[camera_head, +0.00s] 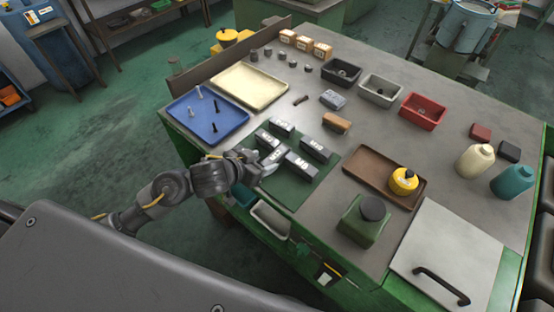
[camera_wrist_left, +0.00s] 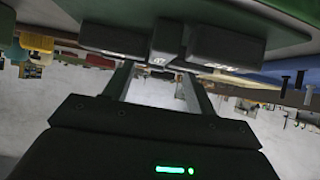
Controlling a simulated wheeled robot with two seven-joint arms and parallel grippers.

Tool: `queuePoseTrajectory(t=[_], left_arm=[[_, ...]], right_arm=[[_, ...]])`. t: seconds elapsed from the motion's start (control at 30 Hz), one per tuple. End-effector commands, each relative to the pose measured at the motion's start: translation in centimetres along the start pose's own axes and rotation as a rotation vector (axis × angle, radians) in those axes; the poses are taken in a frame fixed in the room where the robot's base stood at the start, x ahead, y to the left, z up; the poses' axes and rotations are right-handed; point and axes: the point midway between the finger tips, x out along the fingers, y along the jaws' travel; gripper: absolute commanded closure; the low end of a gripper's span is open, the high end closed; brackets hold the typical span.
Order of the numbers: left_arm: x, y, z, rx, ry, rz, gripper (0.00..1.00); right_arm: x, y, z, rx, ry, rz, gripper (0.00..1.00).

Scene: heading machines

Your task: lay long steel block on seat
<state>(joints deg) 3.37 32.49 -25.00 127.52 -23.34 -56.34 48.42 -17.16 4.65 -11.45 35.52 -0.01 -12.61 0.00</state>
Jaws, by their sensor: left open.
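Several dark, long blocks with white labels lie on a green mat (camera_head: 287,190) near the table's front left edge. One is the right block (camera_head: 315,148), one the front block (camera_head: 301,165), and one the back block (camera_head: 282,126). I cannot tell which is the long steel block, or pick out the seat. My left gripper (camera_head: 270,161) is open at the mat's left side, close to the labelled blocks. In the left wrist view its fingers (camera_wrist_left: 160,84) point at a dark block (camera_wrist_left: 165,43); contact is unclear. My right gripper is not in view.
A blue tray (camera_head: 226,126) with small pins and a cream tray (camera_head: 265,90) lie behind the mat. A brown tray (camera_head: 365,170) with a yellow container (camera_head: 404,181) and a green canister (camera_head: 363,219) stand right of it. Small bins (camera_head: 380,89) stand farther back.

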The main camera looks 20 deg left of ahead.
Motion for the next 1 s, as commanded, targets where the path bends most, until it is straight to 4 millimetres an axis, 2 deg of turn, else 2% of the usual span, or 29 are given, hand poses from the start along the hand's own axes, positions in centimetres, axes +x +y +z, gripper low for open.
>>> queuePoseTrajectory(t=[0.33, 0.67, 1.0], left_arm=[[4.5, 0.0, -0.5, -0.003, -0.001, 0.001, 0.44], [5.1, 0.0, -0.5, 0.000, 0.000, 0.000, 0.44], [5.1, 0.0, -0.5, 0.000, 0.000, 0.001, 0.88]], right_arm=[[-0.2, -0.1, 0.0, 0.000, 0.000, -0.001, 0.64], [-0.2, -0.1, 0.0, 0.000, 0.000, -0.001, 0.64], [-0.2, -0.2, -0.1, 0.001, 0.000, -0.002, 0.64]])
